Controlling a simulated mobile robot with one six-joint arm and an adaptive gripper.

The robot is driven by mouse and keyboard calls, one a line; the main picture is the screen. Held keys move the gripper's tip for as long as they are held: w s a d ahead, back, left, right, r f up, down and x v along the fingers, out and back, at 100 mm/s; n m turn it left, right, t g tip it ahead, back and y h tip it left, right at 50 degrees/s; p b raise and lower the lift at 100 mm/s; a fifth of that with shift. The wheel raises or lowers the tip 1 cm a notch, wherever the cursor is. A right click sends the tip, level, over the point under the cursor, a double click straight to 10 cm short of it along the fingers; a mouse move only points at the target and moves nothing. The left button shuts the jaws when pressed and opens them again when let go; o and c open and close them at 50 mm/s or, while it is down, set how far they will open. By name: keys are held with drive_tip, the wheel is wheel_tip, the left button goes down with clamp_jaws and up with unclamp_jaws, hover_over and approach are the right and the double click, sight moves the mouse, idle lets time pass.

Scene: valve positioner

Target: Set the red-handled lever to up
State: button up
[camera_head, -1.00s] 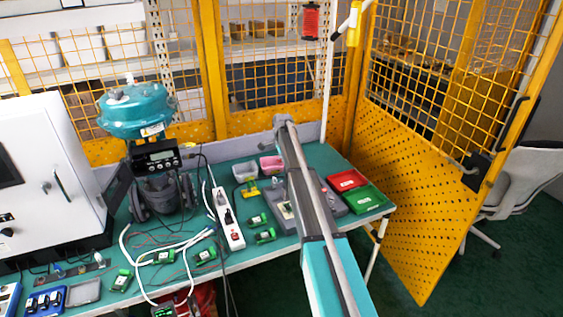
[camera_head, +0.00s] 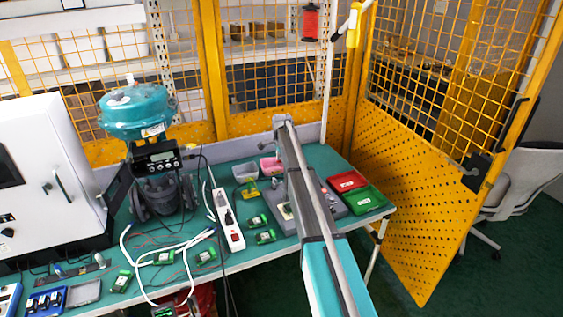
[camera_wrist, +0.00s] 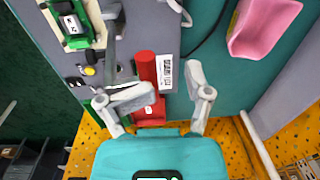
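The red-handled lever (camera_wrist: 147,70) shows in the wrist view on the grey panel (camera_wrist: 123,25). Its red cylindrical handle stands beside a white label, with more red at its lower end, partly covered by my left finger. My gripper (camera_wrist: 170,82) is open. Its left finger crosses in front of the red part and its right finger is to the right of the handle and label. I cannot tell whether a finger touches the lever. In the head view my arm hides the lever and much of the grey panel (camera_head: 327,196).
A pink bin (camera_wrist: 262,25) is at the upper right in the wrist view. A green device (camera_wrist: 75,22) sits on the panel's left. In the head view, red (camera_head: 347,181) and green (camera_head: 364,199) trays lie right of the panel. A yellow mesh fence (camera_head: 420,170) stands behind and right.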

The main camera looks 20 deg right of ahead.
drive_tip(key=w+a, duration=0.1)
drive_tip(key=w, duration=1.4)
drive_tip(key=shift+a, duration=0.35)
idle(1.3)
drive_tip(key=shift+r+p, duration=0.2)
drive_tip(key=shift+p, duration=0.1)
